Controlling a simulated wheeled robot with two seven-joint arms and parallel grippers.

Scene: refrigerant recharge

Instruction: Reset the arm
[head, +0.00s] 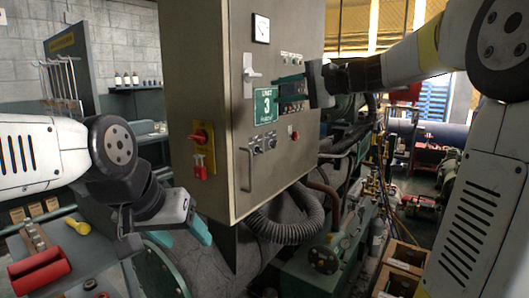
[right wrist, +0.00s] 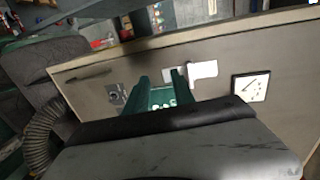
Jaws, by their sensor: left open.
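My left gripper (head: 187,238) is at the lower left in the head view, its teal fingers apart and pointing down, with nothing seen between them. It is left of and below the grey control cabinet (head: 216,120). My right gripper (head: 283,90) is at the cabinet's right-hand face, close to the green UNIT 3 sign (head: 265,106). In the right wrist view my right gripper (right wrist: 160,76) has its two teal fingers apart, with the sign (right wrist: 163,98) behind the gap and nothing held. Whether the fingers touch the cabinet I cannot tell.
A red object (head: 38,268) and a yellow-handled tool (head: 77,226) lie on a bench at left. A corrugated hose (head: 290,230) and green machinery (head: 325,260) fill the space below.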

